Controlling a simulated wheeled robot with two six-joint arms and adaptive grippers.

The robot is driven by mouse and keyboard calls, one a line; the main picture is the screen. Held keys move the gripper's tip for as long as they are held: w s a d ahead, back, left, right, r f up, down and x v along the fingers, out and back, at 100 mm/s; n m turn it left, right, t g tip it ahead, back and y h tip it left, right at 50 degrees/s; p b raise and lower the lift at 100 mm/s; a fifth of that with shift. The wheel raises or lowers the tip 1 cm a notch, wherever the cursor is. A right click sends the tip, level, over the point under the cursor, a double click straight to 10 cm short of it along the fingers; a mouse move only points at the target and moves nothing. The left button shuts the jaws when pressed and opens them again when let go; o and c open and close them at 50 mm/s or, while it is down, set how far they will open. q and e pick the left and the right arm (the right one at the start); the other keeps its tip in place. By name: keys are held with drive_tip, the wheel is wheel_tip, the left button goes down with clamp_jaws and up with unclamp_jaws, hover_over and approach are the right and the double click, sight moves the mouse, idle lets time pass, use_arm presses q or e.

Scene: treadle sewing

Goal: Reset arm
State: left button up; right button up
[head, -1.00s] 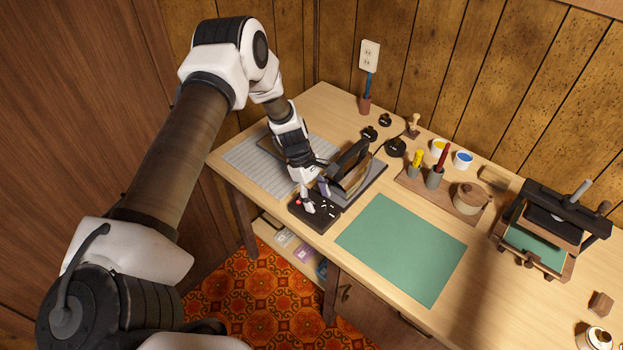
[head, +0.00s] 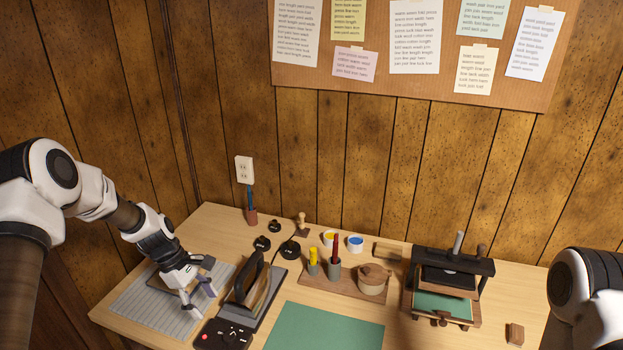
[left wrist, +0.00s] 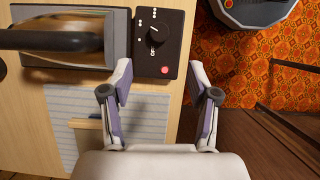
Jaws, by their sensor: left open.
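My left gripper (head: 202,300) is open and empty above the near part of the grey lined sheet at the table's left end. In the left wrist view its two fingers (left wrist: 160,72) stand wide apart with nothing between them. The black control box (head: 226,336) with a red button and a knob is just to the right of the gripper, apart from it; it also shows in the left wrist view (left wrist: 172,50). My right arm (head: 590,300) shows at the right edge, but its gripper is out of view.
A green mat (head: 325,328), a wooden pen tray (head: 345,283) and a small press (head: 448,268) lie further right. The lined sheet (head: 135,300) holds a dark block. Wood-panelled wall stands behind.

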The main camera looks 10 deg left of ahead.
use_arm(q)
drive_tip(key=shift+m+g, duration=0.3)
drive_tip(key=shift+g, duration=0.4)
drive_tip(key=s+f, duration=0.1)
drive_tip(key=s+d+f, duration=0.1)
drive_tip(key=f, duration=0.1)
drive_tip(key=s+d+f+b, duration=0.1)
drive_tip(key=f, duration=0.1)
drive_tip(key=shift+d, duration=0.25)
drive_tip(key=s+d+f+m+y, duration=0.1)
drive_tip(key=s+d+f+m, duration=0.2)
drive_tip(key=s, duration=0.5)
drive_tip(key=s+d+f+m+t+y+b, duration=0.1)
drive_tip(key=s+d+f+m, duration=0.3)
drive_tip(key=s+m, duration=0.4)
drive_tip(key=s+d+f+m+y+b, duration=0.1)
drive_tip(key=s+d+f+m, duration=0.3)
drive_tip(key=s, duration=0.5)
drive_tip(key=shift+s+f+m+t+y, duration=0.25)
drive_tip(key=shift+f+m+t+y, duration=0.1)
drive_tip(key=shift+m+y, duration=0.4)
drive_tip(key=shift+d, duration=0.1)
